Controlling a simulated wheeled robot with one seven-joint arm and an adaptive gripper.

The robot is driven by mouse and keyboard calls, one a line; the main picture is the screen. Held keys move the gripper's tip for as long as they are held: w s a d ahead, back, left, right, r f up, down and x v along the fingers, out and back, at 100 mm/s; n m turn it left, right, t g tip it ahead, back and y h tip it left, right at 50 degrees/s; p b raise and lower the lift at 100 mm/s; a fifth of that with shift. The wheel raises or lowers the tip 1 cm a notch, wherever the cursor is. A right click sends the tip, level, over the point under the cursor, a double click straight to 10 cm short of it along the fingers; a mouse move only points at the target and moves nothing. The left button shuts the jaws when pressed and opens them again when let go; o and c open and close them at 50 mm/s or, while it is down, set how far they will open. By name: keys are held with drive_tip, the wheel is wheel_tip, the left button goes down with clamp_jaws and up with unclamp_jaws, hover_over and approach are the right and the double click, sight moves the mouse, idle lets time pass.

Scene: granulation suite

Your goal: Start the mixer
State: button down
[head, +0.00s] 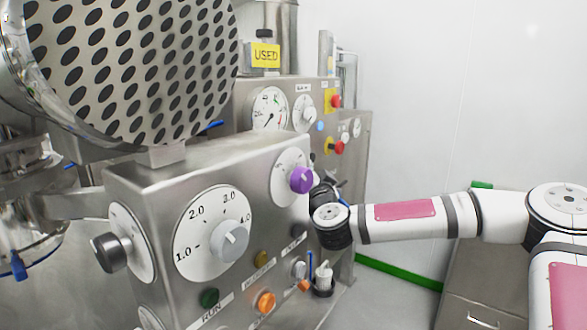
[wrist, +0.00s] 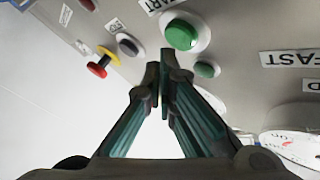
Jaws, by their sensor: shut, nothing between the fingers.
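In the wrist view, a large green button (wrist: 180,35) on a white ring sits on a grey panel, beside a partly cut-off label (wrist: 155,4) that seems to read START, upside down. My gripper (wrist: 165,72) is shut and empty. Its fingertips point at the panel, just below the green button in the picture; I cannot tell whether they touch the panel. In the head view, the steel control box (head: 150,185) has a dial marked 1.0 to 4.0 and a green button (head: 209,298) labelled RUN. My arm reaches in from the right; my fingertips are hidden there.
The wrist view shows a smaller green button (wrist: 207,69), a dark button (wrist: 127,44), a red-and-yellow knob (wrist: 98,68) and a FAST label (wrist: 290,57). In the head view, a purple knob (head: 301,180) and black knob (head: 111,252) stick out.

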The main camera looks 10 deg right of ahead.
drive_tip(key=shift+w+a, duration=0.2)
drive_tip(key=shift+a, duration=0.05)
drive_tip(key=shift+w+a, duration=0.35)
idle(0.8)
drive_tip(key=shift+s+d+p, duration=0.15)
drive_tip(key=shift+p, duration=0.15)
drive_tip(key=shift+s+d+p, duration=0.45)
drive_tip(key=shift+s, duration=0.05)
drive_tip(key=shift+d, duration=0.1)
drive_tip(key=s+d+p, duration=0.2)
drive_tip(key=s+d, duration=0.1)
drive_tip(key=shift+s+d+p, duration=0.2)
drive_tip(key=shift+s+p, duration=0.05)
drive_tip(key=shift+p, duration=0.15)
drive_tip(key=shift+w, duration=0.1)
idle(0.8)
